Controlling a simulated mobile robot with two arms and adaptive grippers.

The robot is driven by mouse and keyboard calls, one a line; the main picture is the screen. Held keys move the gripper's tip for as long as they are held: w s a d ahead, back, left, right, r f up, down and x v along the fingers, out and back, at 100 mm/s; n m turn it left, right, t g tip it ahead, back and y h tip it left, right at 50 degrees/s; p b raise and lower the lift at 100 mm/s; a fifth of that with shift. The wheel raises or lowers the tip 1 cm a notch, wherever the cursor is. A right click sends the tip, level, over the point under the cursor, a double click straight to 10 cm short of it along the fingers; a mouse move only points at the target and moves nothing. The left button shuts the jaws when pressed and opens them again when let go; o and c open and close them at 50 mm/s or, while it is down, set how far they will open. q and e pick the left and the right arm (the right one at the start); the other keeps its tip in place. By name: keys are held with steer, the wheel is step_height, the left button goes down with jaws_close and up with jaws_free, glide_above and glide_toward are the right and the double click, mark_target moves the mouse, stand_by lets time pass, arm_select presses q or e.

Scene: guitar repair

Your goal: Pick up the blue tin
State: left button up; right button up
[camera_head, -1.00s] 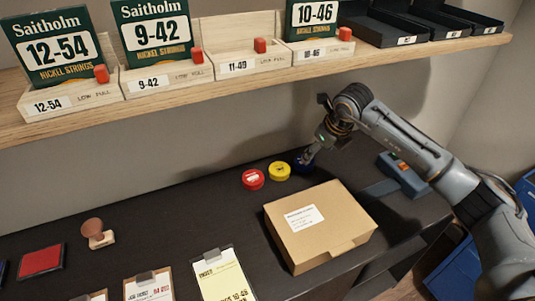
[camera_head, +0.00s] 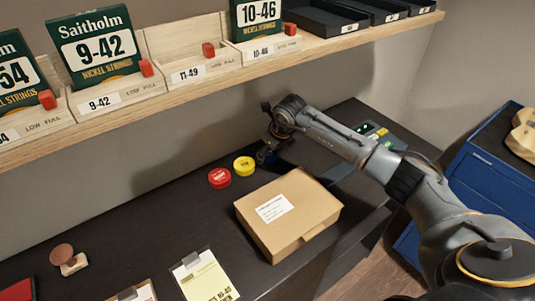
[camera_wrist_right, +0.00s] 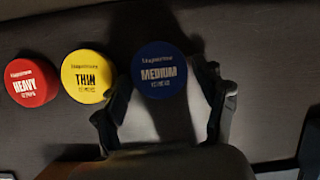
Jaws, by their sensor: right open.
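The blue tin (camera_wrist_right: 160,70), marked MEDIUM, stands on the dark bench top in the right wrist view. My right gripper (camera_wrist_right: 160,105) is open, with one finger on each side of the near part of the tin. I cannot tell if the fingers touch it. In the head view my right gripper (camera_head: 266,157) is at the bench's back, just right of the yellow tin, and largely hides the blue tin. My left gripper is not in view.
A yellow tin (camera_head: 244,166) and a red tin (camera_head: 219,178) stand left of the gripper. A cardboard box (camera_head: 290,218) lies in front of it. A wooden shelf (camera_head: 210,84) with string packs runs above. A device with green lights (camera_head: 372,130) sits to the right.

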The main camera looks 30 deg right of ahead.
steer(key=c, duration=0.8)
steer(key=shift+r, duration=0.15)
